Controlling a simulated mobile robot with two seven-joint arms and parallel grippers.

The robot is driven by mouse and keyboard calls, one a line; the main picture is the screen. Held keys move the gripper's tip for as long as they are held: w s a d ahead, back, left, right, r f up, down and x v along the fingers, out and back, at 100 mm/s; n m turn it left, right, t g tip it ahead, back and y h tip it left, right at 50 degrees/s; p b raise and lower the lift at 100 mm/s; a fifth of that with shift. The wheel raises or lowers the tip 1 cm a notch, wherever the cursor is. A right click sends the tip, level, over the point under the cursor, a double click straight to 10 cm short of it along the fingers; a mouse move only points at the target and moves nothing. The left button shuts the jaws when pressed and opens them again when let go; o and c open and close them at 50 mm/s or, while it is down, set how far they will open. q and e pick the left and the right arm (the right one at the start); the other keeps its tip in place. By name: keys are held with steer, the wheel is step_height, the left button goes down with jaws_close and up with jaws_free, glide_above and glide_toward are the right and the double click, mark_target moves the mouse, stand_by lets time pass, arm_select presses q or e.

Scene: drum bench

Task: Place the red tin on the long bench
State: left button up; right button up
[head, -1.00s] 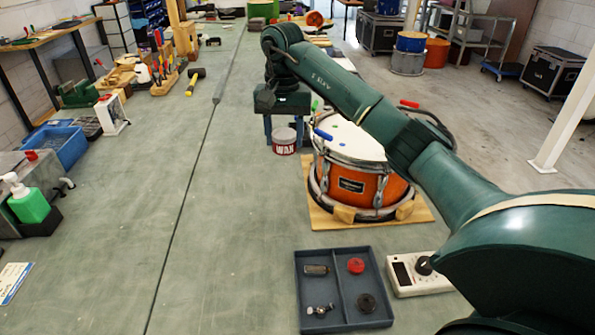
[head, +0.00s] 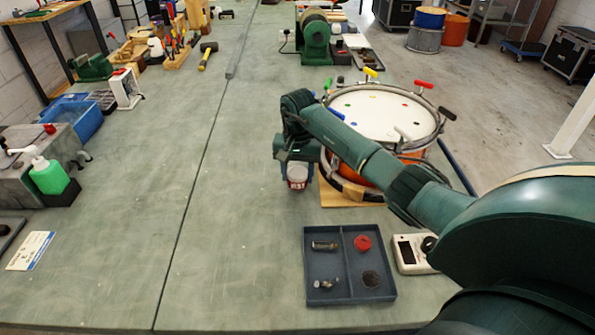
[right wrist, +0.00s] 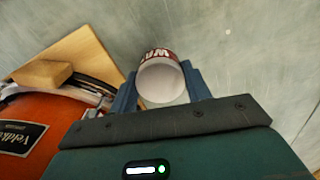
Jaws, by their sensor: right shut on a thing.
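The red tin (head: 297,176) has a red and white label and a pale round end. My right gripper (head: 298,168) is shut on it, just left of the drum. In the right wrist view, the tin (right wrist: 162,82) sits between the two blue fingers, its pale end facing the camera and part of its lettering showing. The long bench (head: 235,235) is the wide grey-green top beneath. I cannot tell whether the tin touches the bench or hangs just above it. My left gripper is not in view.
An orange drum (head: 385,115) with a white head stands on a wooden board (head: 338,198), close right of the tin. A divided tray (head: 350,290) with small parts lies in front, beside a meter (head: 412,254). The bench left of the tin is clear.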

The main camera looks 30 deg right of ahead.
mark_target(298, 172)
steer(key=shift+f, duration=0.1)
steer(key=shift+f, duration=0.15)
steer(key=o, duration=1)
step_height(298, 172, up, 12)
steer(key=shift+r+b, duration=0.2)
steer(key=shift+b, duration=0.65)
